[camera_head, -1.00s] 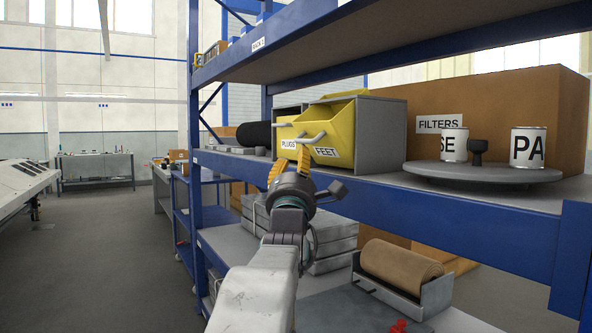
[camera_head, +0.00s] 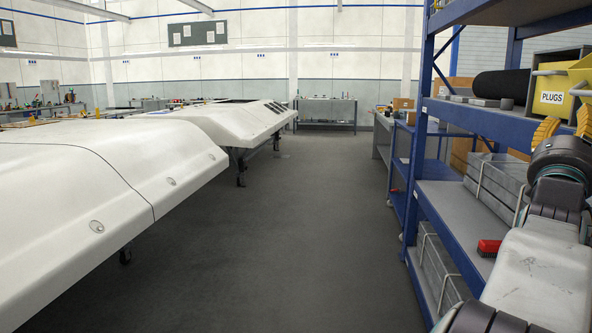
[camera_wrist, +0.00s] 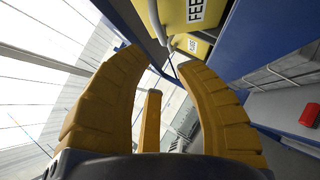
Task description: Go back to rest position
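My gripper (camera_head: 566,131) is at the right edge of the head view, in front of the shelf's yellow bins, with my arm reaching up from the lower right. In the wrist view my gripper (camera_wrist: 157,60) shows its yellow fingers spread apart, with nothing between them. The yellow bin labelled PLUGS (camera_head: 552,84) stands just behind the gripper in the head view. The bin labelled FEET (camera_wrist: 191,18) shows at the top of the wrist view, beyond the fingertips. I see no contact between fingers and bins.
The blue shelf rack (camera_head: 426,150) stands close on the right. A red object (camera_head: 489,248) lies on its lower shelf. A long white body panel (camera_head: 90,185) on a wheeled stand fills the left. The grey floor (camera_head: 300,240) between them is clear.

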